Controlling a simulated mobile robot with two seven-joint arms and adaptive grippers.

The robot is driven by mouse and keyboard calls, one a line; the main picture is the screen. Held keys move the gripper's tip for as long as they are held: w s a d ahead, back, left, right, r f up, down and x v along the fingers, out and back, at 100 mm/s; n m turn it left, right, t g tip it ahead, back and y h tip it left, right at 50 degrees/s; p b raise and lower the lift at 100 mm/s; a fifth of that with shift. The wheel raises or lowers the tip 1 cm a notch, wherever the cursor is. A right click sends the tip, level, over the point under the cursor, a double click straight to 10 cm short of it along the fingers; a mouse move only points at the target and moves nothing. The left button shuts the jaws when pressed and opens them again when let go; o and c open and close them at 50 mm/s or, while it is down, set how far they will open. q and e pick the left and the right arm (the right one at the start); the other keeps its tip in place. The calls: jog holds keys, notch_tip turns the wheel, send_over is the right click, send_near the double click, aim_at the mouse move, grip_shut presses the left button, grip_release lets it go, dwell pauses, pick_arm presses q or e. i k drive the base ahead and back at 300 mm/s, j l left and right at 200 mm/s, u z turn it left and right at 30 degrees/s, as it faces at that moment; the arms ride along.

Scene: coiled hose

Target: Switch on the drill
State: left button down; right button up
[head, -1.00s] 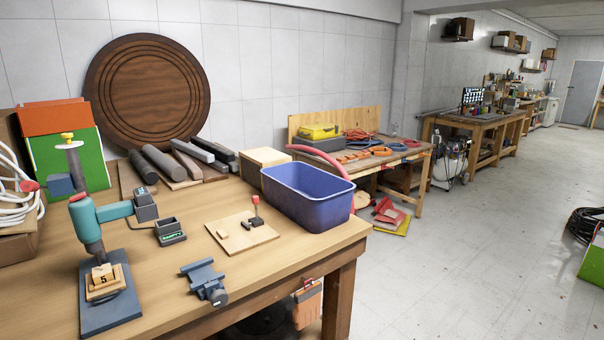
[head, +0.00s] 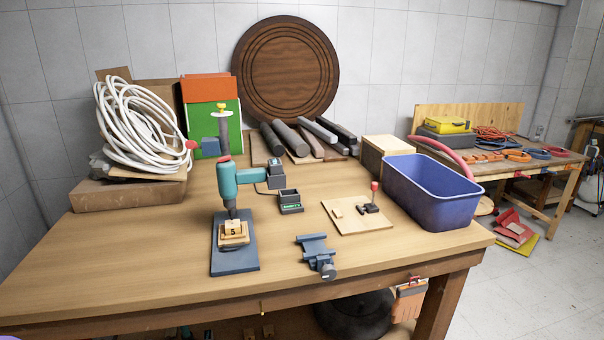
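The drill (head: 228,182) is teal and stands upright in a press-like stand on the wooden workbench. Its grey stand base (head: 234,258) lies flat on the bench. A small wooden block marked 5 (head: 233,229) sits on the base under the drill's tip. The drill's handle reaches right to a dark battery-like block (head: 275,175). I cannot make out a switch. Neither of my grippers is in view.
A blue vise (head: 318,257), a small dark box (head: 290,201), a wooden board with a red-knobbed lever (head: 374,190) and a blue bin (head: 433,190) stand right of the drill. A coiled white hose (head: 135,125) is at back left. The bench's front left is clear.

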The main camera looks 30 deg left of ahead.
aim_at(221, 160)
jog(key=u, duration=1.3)
